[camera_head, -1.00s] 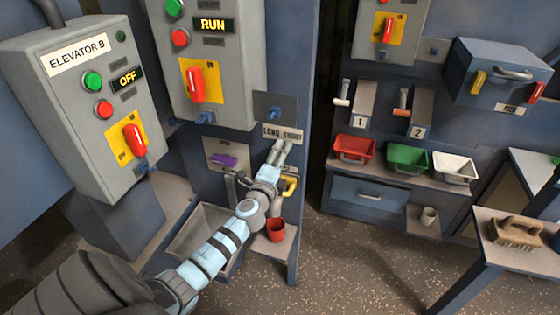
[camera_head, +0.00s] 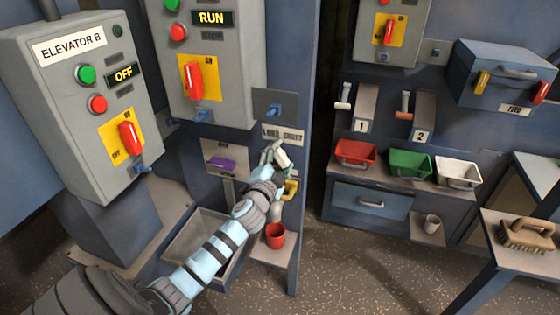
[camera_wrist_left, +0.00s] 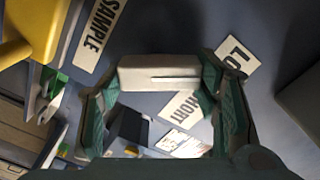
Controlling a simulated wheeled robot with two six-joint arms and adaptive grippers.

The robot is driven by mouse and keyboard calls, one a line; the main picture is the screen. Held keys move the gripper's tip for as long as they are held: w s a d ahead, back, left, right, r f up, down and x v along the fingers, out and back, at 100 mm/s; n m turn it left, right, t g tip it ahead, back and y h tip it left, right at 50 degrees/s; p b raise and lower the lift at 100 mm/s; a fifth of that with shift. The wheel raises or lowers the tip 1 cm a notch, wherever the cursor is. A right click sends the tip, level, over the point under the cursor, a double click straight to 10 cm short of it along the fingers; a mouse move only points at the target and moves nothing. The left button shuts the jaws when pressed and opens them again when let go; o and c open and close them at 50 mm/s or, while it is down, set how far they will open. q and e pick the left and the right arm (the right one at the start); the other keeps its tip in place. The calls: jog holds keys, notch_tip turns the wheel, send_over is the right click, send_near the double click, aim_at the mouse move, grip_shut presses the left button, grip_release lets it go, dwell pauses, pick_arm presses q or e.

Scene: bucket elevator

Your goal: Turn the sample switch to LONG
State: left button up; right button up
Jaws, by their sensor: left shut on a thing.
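A SAMPLE label (camera_wrist_left: 100,32) is at upper left, a partly covered LONG label (camera_wrist_left: 238,55) at upper right and a partly covered SHORT label (camera_wrist_left: 185,120) below the knob. In the head view my left gripper (camera_head: 274,157) is just below the LONG SHORT label (camera_head: 283,136).
A yellow handle (camera_head: 290,189) and a red cup (camera_head: 275,236) on a small shelf are close below the gripper. A purple handle (camera_head: 222,163) is to its left, a blue toggle (camera_head: 275,110) above. Grey control boxes (camera_head: 213,110) stand upper left.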

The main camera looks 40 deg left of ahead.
pick_arm(q)
jog(key=shift+f, duration=0.1)
dwell(0.4)
jog(key=o, duration=1.1)
jog(key=shift+o, duration=0.2)
jog(key=v, duration=1.2)
